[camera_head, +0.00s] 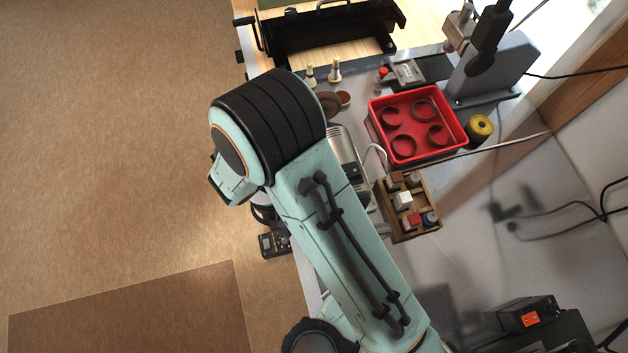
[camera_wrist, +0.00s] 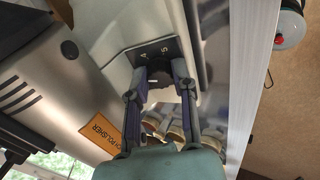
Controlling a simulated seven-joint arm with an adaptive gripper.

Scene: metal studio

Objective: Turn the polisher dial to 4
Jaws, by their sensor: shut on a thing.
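The polisher (camera_wrist: 62,95) fills the left of the wrist view as a grey metal body with an orange label. Its dark dial plate (camera_wrist: 153,50) shows two marks, one on each side of the dial, which read like 4 and 5. My gripper (camera_wrist: 162,78) is at the plate, shut on the dial (camera_wrist: 160,77), which shows only as a dark round shape between the fingers. The dial's pointer is too hidden to read. In the head view my arm covers most of the polisher; part of its silver body (camera_head: 343,150) shows beside the arm.
A red tray (camera_head: 443,141) with several dark rings stands right of the polisher. A wooden box (camera_head: 432,207) with small blocks is below it. A yellow-topped spool (camera_head: 480,127) stands beside the tray.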

